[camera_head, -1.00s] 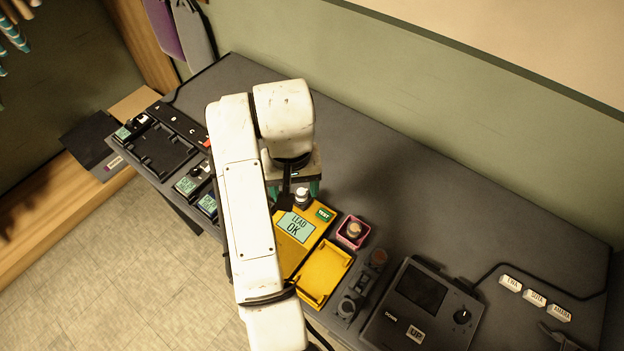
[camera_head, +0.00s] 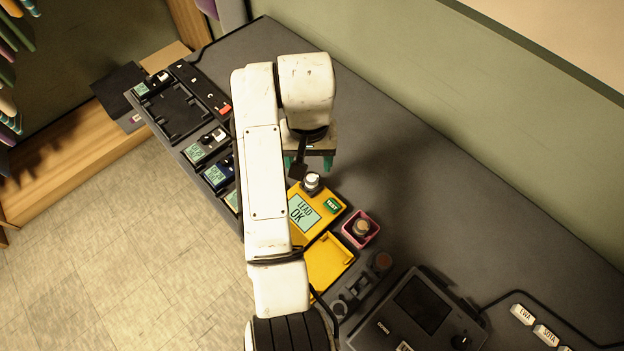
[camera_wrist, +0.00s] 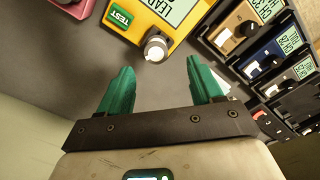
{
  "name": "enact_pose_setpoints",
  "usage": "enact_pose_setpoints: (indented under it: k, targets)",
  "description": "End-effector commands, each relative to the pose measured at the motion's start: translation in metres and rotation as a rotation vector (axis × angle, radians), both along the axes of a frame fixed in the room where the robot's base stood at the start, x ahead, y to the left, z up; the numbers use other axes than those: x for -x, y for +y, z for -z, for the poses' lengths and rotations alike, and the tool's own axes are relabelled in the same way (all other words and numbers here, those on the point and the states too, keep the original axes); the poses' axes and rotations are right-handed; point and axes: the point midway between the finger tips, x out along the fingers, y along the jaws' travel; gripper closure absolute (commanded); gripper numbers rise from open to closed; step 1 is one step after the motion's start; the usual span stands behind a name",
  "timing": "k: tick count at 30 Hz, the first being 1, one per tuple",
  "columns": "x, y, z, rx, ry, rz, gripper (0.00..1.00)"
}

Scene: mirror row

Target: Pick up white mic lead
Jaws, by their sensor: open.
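A small white round piece (camera_head: 312,182), likely the white mic lead's plug, stands upright at the far end of the yellow tester (camera_head: 325,191). The tester's screen reads "LEAD OK". In the wrist view the white piece (camera_wrist: 156,46) has a grey top and lies just beyond and between my teal fingertips. My gripper (camera_head: 308,163) is open and empty above the table, just behind the piece. In the wrist view my gripper (camera_wrist: 160,70) has its fingers wide apart, not touching it. Any cable from the piece is hidden or not visible.
A pink box (camera_head: 374,237) with a brown-topped round piece stands right of the tester. A yellow tray (camera_head: 328,262) lies in front. A black mixer-like unit (camera_head: 425,305) is at right. Several packs (camera_head: 216,173) and a black charger (camera_head: 172,112) line the left. The table behind is clear.

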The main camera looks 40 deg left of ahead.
Motion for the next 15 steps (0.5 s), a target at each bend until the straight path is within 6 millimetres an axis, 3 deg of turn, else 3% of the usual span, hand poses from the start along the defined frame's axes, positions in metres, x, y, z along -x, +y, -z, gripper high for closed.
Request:
enact_pose_setpoints:
  k: [9,15]
  targets:
    - [-0.003,-0.004,0.040,0.002,0.002,-0.001,0.35]
    - [-0.004,-0.004,0.052,0.001,0.001,-0.001,0.35]
